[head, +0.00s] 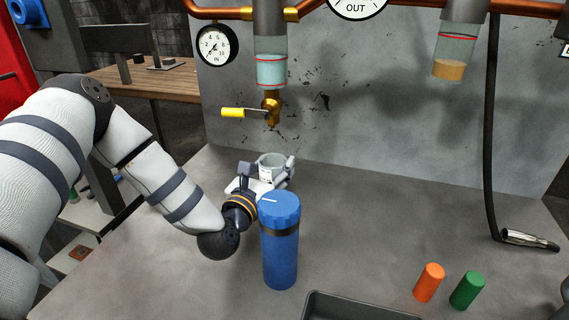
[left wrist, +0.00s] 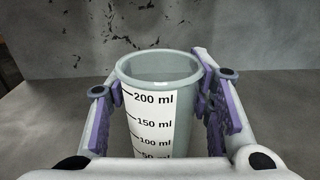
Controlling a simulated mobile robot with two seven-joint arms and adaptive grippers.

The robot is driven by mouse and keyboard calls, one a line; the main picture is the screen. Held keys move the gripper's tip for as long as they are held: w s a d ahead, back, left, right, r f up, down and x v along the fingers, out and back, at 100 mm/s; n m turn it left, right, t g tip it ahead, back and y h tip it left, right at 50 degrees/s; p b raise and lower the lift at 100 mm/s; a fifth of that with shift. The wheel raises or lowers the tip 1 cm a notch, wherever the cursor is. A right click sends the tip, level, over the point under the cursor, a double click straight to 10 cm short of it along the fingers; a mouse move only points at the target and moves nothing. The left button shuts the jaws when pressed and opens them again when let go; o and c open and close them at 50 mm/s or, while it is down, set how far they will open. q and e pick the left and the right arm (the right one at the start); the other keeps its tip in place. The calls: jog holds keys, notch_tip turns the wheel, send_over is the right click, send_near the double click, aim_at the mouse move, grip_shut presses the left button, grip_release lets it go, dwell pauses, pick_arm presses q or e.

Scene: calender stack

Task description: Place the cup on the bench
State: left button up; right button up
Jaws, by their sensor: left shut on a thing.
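The cup (head: 271,163) is a pale grey-green measuring beaker. Its white scale, marked up to 200 ml, shows in the left wrist view (left wrist: 152,105). My left gripper (head: 267,172) is shut on the cup, with its purple-padded fingers (left wrist: 162,105) on either side. The cup is upright and looks empty as far as its inside shows. It is at the back of the grey bench (head: 350,235), in front of the wall and below the brass tap (head: 271,108). Its base is hidden, so I cannot tell whether it touches the bench. My right gripper is not seen.
A tall blue bottle (head: 280,245) stands just in front of my left gripper. An orange cylinder (head: 429,283), a green cylinder (head: 467,291) and a dark tray (head: 345,308) are at the front. A black hose (head: 490,150) hangs at the right. The bench's right middle is clear.

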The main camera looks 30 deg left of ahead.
pick_arm(q)
jog(key=shift+w+d+f, duration=0.1)
jog(key=shift+w+d, duration=0.1)
jog(key=shift+s+a+f, duration=0.15)
jog(key=shift+a+f, duration=0.05)
jog(key=o, duration=1.1)
jog(key=shift+r, duration=0.1)
jog(key=shift+r, duration=0.2)
jog(key=s, duration=0.4)
jog(key=s+d, duration=0.1)
jog(key=s, duration=0.3)
jog(key=s+d, duration=0.1)
jog(key=s, duration=0.2)
jog(key=shift+s, duration=0.4)
